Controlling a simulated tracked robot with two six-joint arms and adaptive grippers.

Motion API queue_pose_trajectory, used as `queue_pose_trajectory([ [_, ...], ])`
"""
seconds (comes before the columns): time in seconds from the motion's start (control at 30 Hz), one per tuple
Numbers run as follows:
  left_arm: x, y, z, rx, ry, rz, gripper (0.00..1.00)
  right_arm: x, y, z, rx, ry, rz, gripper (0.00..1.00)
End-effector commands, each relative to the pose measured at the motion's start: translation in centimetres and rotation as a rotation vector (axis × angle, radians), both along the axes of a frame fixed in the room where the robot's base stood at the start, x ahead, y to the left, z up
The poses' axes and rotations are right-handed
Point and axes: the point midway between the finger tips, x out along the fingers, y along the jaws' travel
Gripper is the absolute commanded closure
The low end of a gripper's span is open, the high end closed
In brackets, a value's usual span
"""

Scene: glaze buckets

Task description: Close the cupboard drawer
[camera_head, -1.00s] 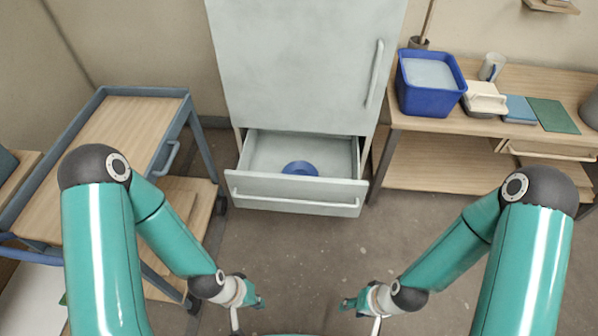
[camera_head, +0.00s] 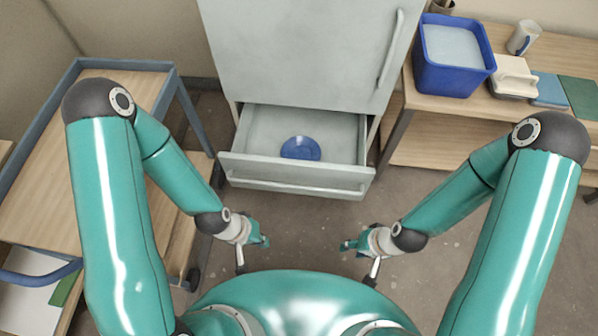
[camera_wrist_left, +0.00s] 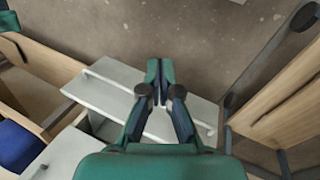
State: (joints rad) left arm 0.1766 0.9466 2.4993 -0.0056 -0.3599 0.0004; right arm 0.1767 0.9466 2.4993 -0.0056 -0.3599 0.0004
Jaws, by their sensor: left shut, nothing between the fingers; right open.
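The pale grey cupboard (camera_head: 300,60) stands ahead, its upper door closed. Its bottom drawer is pulled out, with the drawer front (camera_head: 290,172) and long bar handle facing me. A blue round dish (camera_head: 300,148) lies inside. My left gripper (camera_head: 264,241) is shut and empty, in front of and below the drawer front in the head view, apart from it. In the left wrist view its fingers (camera_wrist_left: 160,72) overlap the drawer front (camera_wrist_left: 105,98); I cannot tell the distance there. My right gripper (camera_head: 345,246) is open and empty, to the right of the left one.
A blue-framed trolley (camera_head: 70,78) stands left, close to my left arm. A wooden bench at right bears a blue bucket (camera_head: 450,78), a white mug (camera_head: 523,38) and a white-lidded box (camera_head: 512,78). Bare floor (camera_head: 300,225) lies before the drawer.

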Motion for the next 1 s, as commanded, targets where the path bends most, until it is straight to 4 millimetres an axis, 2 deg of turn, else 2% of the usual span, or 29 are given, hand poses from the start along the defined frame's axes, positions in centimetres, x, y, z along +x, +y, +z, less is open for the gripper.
queue_pose_trajectory([
  [0.13,-0.3,0.2,-0.6,0.003,0.025,0.028,1.00,0.0,0.0,-0.6,0.000,0.000,0.000,0.59],
  [0.27,-1.8,0.7,-2.9,0.012,0.147,0.162,1.00,0.0,0.0,-3.0,0.000,-0.001,0.000,0.59],
  [0.37,-3.9,1.0,-5.5,0.016,0.327,0.361,1.00,0.0,0.0,-6.0,0.000,0.000,0.000,0.59],
  [0.47,-6.3,0.5,-8.1,0.007,0.571,0.635,1.00,0.0,0.0,-9.9,0.000,0.000,0.000,0.59],
  [0.57,-7.6,-1.5,-9.8,-0.047,0.854,0.955,1.00,0.0,0.0,-14.1,0.000,0.000,0.000,0.59],
  [0.63,-7.4,-3.3,-10.5,-0.103,1.063,1.184,1.00,0.0,0.0,-17.0,0.000,0.000,0.000,0.59],
  [0.73,-5.1,-5.7,-11.0,-0.222,1.367,1.485,1.00,0.0,0.0,-20.9,0.000,0.000,0.000,0.59],
  [0.83,-0.9,-7.1,-11.4,-0.398,1.674,1.736,1.00,0.0,0.0,-24.8,0.000,0.000,0.000,0.59],
  [0.93,4.2,-6.9,-11.5,-0.618,1.966,1.905,1.00,0.0,0.0,-28.3,0.000,0.000,0.000,0.59],
  [1.0,7.6,-5.8,-11.4,-0.783,2.145,1.967,1.00,0.0,0.0,-30.2,0.000,0.000,0.000,0.59],
])
